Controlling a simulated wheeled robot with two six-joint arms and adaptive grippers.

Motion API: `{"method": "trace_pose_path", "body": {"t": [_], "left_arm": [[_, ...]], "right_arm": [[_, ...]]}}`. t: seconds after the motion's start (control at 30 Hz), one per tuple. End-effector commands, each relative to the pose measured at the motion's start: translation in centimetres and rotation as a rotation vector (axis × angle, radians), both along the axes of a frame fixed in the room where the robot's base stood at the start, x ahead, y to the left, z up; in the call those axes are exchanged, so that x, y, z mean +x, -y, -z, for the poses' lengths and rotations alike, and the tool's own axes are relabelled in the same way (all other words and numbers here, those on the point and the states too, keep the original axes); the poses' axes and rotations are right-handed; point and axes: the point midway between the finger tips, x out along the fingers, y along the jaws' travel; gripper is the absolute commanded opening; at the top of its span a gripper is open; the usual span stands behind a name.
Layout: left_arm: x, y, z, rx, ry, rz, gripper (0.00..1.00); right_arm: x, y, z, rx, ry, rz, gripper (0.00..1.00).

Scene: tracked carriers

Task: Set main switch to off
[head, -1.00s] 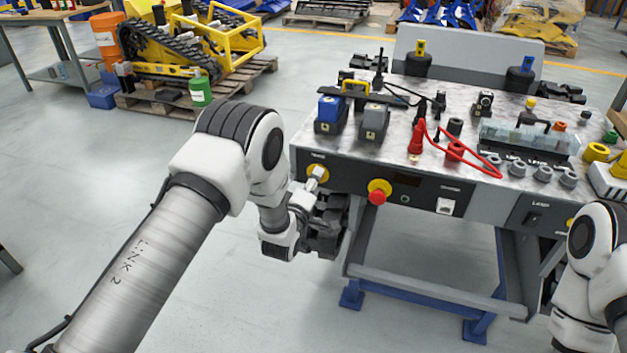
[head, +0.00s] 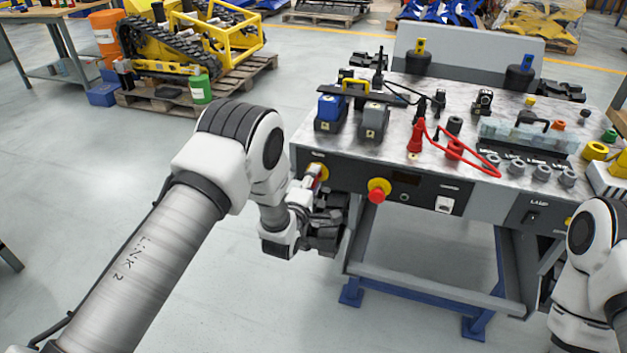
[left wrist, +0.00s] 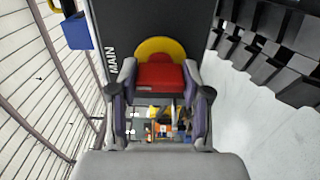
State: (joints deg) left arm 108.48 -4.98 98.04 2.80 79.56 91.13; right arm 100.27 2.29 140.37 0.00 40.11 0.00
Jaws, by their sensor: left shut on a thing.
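The main switch is a red handle on a yellow round plate, beside the label MAIN on a dark panel. In the left wrist view its red handle (left wrist: 160,77) sits between the fingers of my left gripper (left wrist: 160,92), which is shut on it. In the head view the switch (head: 322,170) is at the left end of the bench's front panel, partly covered by my left gripper (head: 314,177). The handle's exact turn is hard to tell. My right arm shows at the right edge, but its gripper is out of view.
A red button on a yellow base (head: 378,190) sticks out of the panel right of the switch. Blue and grey blocks (head: 373,122), red cables (head: 455,150) and several small parts stand on the bench top (head: 390,155). Open floor lies left of the bench.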

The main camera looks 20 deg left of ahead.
Motion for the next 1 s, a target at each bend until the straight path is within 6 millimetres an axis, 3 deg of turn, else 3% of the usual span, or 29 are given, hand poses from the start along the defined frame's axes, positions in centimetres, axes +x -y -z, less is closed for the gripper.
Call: {"method": "trace_pose_path", "body": {"t": [0.07,0.1,0.13,0.17,0.57,1.0], "left_arm": [[0.1,-0.1,-0.2,0.000,0.004,-0.002,0.13],[0.1,-0.1,-0.2,0.000,0.004,-0.002,0.58],[0.1,-0.1,-0.2,0.000,0.004,-0.002,0.69],[0.1,-0.1,-0.1,0.000,0.004,-0.002,0.73],[-0.9,0.0,0.0,0.001,-0.001,-0.001,0.73],[-10.7,-0.4,0.1,0.001,-0.002,-0.001,0.73]], "right_arm": [[0.0,0.0,0.0,0.000,0.000,0.000,0.40],[0.0,0.0,0.0,0.000,0.000,0.000,0.40],[0.0,0.0,0.0,0.000,0.000,0.000,0.40],[0.0,0.0,0.0,0.000,0.000,0.000,0.40],[0.0,0.0,0.0,0.000,0.000,0.000,0.40],[0.0,0.0,0.0,0.000,0.000,0.000,0.40]]}}
